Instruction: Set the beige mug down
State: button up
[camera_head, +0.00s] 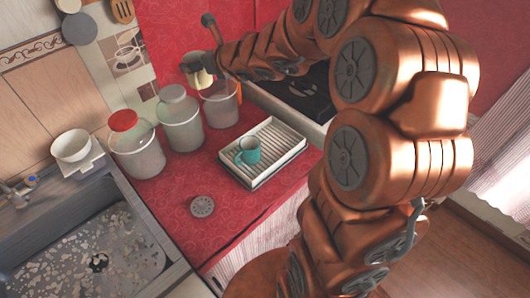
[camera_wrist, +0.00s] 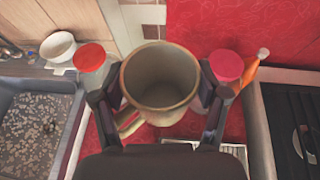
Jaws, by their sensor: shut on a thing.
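The beige mug (camera_wrist: 160,84) is upright between the two fingers of my gripper (camera_wrist: 158,105) in the wrist view, its open mouth facing the camera and its handle at the lower left. It looks empty inside. My gripper is shut on the mug.
A white ribbed tray (camera_head: 285,158) holds a teal mug (camera_head: 248,151). Jars with a red lid (camera_head: 123,121) and a grey lid (camera_head: 173,93) stand behind. A grey disc (camera_head: 202,206) lies in front. The sink (camera_head: 85,255) is left, a dark hob (camera_head: 300,95) right.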

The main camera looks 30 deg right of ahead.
jog(key=s+d+f+n+y+b, duration=0.1)
jog(key=s+d+f+b, duration=0.3)
jog(key=s+f+b, duration=0.35)
jog(key=s+d+f+n+g+y+b, duration=0.1)
jog(key=s+d+f+b, duration=0.35)
jog(key=f+b, duration=0.5)
jog(key=s+d+f+n+y+b, duration=0.1)
jog(key=s+d+f+b, duration=0.2)
jog(key=s+f+b, duration=0.5)
send_over(276, 142)
notch_tip(276, 142, down, 3)
jog(key=shift+w+f, duration=0.15)
jog(key=shift+f, duration=1.1)
jog(key=shift+f, duration=0.1)
jog(key=o, duration=1.4)
jog(key=shift+o, duration=0.2)
jog(key=shift+g, duration=0.3)
